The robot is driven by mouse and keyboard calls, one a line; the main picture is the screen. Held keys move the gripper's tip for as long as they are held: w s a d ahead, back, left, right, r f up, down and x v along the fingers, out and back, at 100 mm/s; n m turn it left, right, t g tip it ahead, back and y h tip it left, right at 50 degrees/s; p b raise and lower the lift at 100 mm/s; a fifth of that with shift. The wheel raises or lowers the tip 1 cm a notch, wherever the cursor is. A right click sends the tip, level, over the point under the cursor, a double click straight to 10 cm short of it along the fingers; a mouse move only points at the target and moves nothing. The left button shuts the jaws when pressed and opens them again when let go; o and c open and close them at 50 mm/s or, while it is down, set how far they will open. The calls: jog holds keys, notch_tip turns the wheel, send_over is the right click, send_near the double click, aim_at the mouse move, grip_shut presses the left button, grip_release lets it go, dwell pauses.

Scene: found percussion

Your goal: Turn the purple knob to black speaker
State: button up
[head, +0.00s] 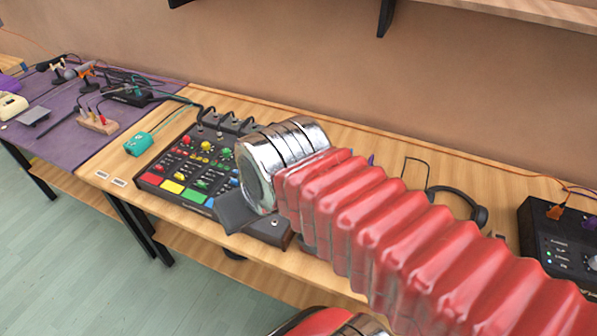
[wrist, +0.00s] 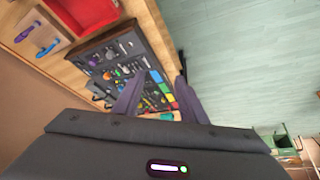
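My gripper is open and empty, its two dark fingers apart in the wrist view (wrist: 163,74). In the head view only its dark body (head: 237,212) shows, at the front edge of the dark control panel (head: 150,183). The panel also shows in the wrist view (wrist: 128,45), beyond the fingers. A small purplish round spot (wrist: 93,60) on it looks like a knob; I cannot tell where it points. The fingers look apart from it. My arm hides part of the panel in the head view. I cannot make out a speaker or its mark.
A teal box (head: 138,144) sits left of the panel. Headphones (head: 462,205) and a black box with a dial (head: 545,240) stand on the right. A red tray (wrist: 85,12) lies beside the panel. Microphones and cables crowd the purple cloth (head: 60,125).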

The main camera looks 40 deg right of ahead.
jog(key=w+d+f+m+g, duration=0.2)
jog(key=w+d+m, duration=0.3)
jog(key=w+d, duration=0.4)
jog(key=w+d+f+m+g, duration=0.3)
jog(key=w+d+m, duration=0.3)
jog(key=w+d, duration=0.4)
jog(key=d, duration=0.5)
jog(key=shift+w+d+f+g, duration=0.15)
jog(key=shift+w+f+g, duration=0.15)
jog(key=shift+f, duration=0.1)
jog(key=shift+f, duration=0.1)
notch_tip(320, 180, down, 14)
jog(key=shift+r, duration=0.2)
grip_shut()
